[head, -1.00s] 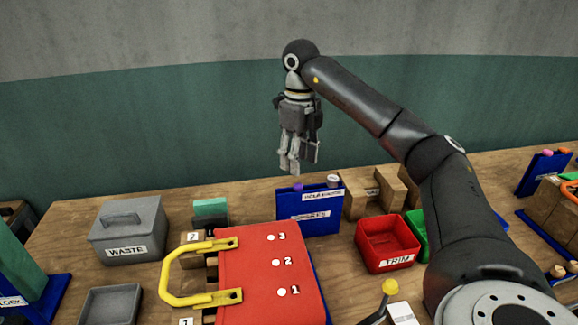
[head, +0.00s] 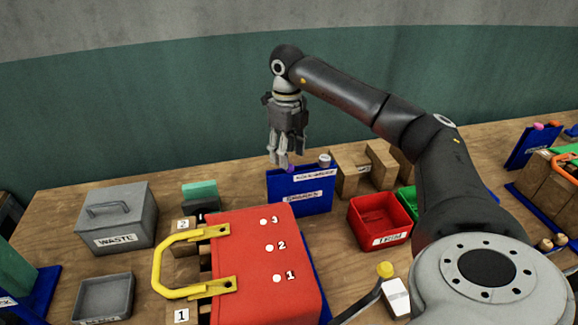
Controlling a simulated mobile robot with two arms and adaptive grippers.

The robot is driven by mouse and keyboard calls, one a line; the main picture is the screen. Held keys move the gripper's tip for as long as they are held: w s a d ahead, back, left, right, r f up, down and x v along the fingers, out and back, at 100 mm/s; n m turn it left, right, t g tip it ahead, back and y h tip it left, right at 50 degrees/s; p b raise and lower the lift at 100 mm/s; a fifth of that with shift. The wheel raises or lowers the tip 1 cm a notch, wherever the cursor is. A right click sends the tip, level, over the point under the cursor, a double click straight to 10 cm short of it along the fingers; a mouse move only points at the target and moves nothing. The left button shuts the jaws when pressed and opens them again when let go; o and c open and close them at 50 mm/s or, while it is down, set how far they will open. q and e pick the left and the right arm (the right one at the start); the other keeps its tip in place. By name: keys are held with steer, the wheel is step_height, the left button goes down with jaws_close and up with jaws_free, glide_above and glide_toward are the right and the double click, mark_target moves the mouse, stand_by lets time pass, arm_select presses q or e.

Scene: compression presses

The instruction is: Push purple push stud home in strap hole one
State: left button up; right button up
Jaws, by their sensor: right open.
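The purple push stud (head: 291,168) sits at the top of a blue rack (head: 300,202) at the back middle, partly hidden by my fingers. My right gripper (head: 279,164) is open, fingers pointing down, right by the stud in this view. I cannot tell whether it touches the stud. The red panel (head: 240,290) at the front carries white spots marked 1, 2 and 3. Strap hole one (head: 277,278) is the spot marked 1, nearest me, and no stud shows in it. My left gripper is not in view.
A yellow handle (head: 163,265) is fixed to the red panel's left side. A grey WASTE box (head: 117,222) and grey tray (head: 104,297) stand left. A grey-topped stud (head: 324,160) shares the rack. Wooden blocks (head: 346,176) and a red TRIM bin (head: 378,222) stand right.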

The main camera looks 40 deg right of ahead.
mark_target(289, 171)
steer(key=shift+s+d+f+p, duration=0.1)
steer(key=shift+f+p, duration=0.2)
steer(key=shift+f, duration=0.65)
steer(key=shift+s+d+f+p, duration=0.1)
steer(key=shift+f+p, duration=0.15)
steer(key=shift+f, duration=0.7)
steer(key=c, duration=0.8)
